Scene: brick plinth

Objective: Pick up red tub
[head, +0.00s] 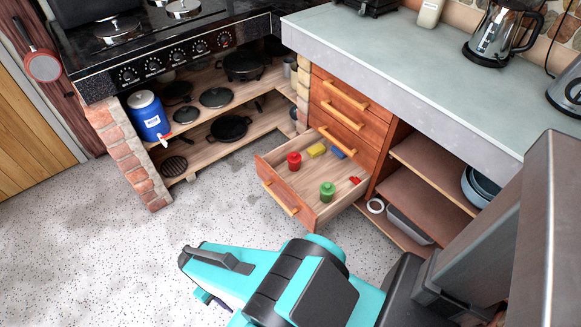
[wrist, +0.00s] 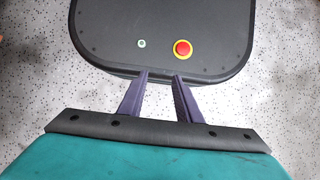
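The red tub (head: 294,161) stands upright in the open wooden drawer (head: 330,211), near its left side in the head view. A green tub (head: 327,191) stands in the same drawer, nearer the front right. My gripper (wrist: 162,77) shows two purple fingers with a clear gap and nothing between them in the wrist view. It points down over my own dark base, apart from the drawer. In the head view my teal arm is in front of the drawer and mostly hides the gripper. The red tub is not in the wrist view.
The drawer also holds a yellow block (head: 316,150), a blue block (head: 337,152) and a small red item (head: 355,180). Closed drawers (head: 348,112) and the counter (head: 400,65) rise behind it. A blue jug (head: 149,117) stands left under the stove. Speckled floor (head: 130,250) is clear.

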